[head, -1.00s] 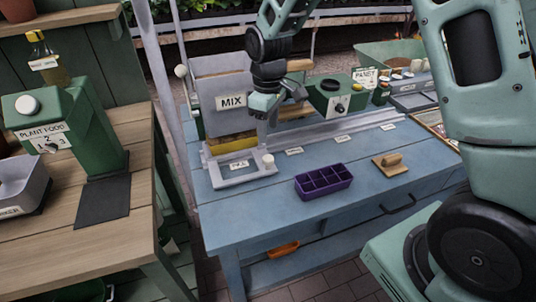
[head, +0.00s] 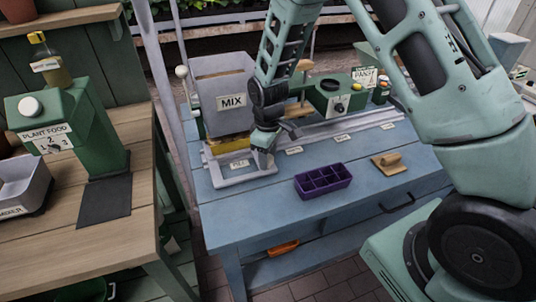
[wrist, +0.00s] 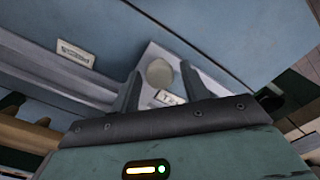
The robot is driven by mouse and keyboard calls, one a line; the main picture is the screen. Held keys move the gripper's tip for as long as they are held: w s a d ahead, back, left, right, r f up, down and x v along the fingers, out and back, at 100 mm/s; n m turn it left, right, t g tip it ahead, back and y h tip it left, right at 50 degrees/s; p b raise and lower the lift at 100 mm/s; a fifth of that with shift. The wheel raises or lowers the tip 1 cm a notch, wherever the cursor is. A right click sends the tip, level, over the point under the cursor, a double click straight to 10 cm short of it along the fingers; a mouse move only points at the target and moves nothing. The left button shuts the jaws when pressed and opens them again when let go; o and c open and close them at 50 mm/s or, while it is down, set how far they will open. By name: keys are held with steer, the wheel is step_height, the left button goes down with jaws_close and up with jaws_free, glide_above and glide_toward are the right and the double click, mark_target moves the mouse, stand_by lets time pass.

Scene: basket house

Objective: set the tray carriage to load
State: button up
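The tray carriage (head: 236,182) is a pale grey open frame at the left end of a long rail (head: 335,128), in front of the MIX hopper (head: 228,100). My gripper (head: 264,164) points down at the carriage's front right corner and hides its round knob in the head view. In the wrist view the pale knob (wrist: 160,72) shows between the two spread fingers of my gripper (wrist: 161,76). The fingers look apart from the knob; their exact height around it is unclear. Several small labels line the rail; their words are too small to read surely.
A purple sectioned tray (head: 323,181) and a wooden block with a handle (head: 390,163) lie on the blue bench (head: 230,215). A green dispenser with a dial (head: 335,97) stands behind the rail. The PLANT FOOD machine (head: 50,130) is on the left table.

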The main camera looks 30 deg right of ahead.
jaws_close()
steer(key=d, duration=0.6)
steer(key=s+d, duration=0.1)
steer(key=d, duration=0.6)
steer(key=s+d+p, duration=0.1)
steer(key=d, duration=0.6)
steer(key=shift+o, duration=1.5)
jaws_free()
steer(key=shift+a, duration=0.1)
step_height(320, 180, up, 17)
steer(key=b, duration=0.1)
steer(key=shift+r, duration=0.2)
